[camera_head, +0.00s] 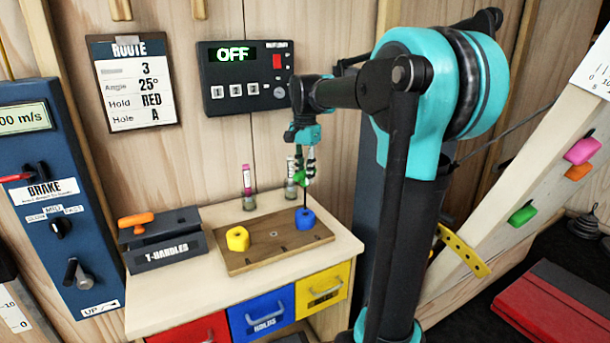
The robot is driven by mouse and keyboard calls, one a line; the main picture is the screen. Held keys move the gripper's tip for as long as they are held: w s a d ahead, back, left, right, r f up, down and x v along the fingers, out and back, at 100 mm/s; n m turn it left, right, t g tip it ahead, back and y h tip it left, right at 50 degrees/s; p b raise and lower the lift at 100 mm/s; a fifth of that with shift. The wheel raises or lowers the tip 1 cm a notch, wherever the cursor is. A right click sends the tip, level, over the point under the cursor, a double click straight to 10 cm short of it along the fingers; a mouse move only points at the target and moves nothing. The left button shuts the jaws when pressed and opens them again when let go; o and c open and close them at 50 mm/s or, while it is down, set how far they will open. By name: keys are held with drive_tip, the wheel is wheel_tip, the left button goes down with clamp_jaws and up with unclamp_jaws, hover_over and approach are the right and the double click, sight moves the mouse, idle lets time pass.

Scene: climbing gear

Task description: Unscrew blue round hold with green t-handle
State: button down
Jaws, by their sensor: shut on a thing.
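The blue round hold (305,219) sits on the wooden board at its right back part. The green t-handle (303,181) stands upright above it, its thin dark shaft reaching down to the hold's top. Whether the tip is seated inside the hold is too small to tell. My gripper (303,172) points down and is shut on the green t-handle's grip, partly covering it.
A yellow hold (237,239) sits on the board (290,261) at left. The T-handles box (165,255) with an orange t-handle (137,221) stands left of the board. Marker-like tubes (247,190) stand behind. A slanted climbing wall (520,190) rises at right.

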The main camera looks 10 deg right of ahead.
drive_tip(key=m, duration=0.5)
drive_tip(key=shift+m, duration=0.3)
drive_tip(key=m, duration=1)
drive_tip(key=shift+m, duration=0.3)
drive_tip(key=m, duration=0.5)
drive_tip(key=c, duration=2.1)
unclamp_jaws()
clamp_jaws()
drive_tip(key=shift+f, duration=0.1)
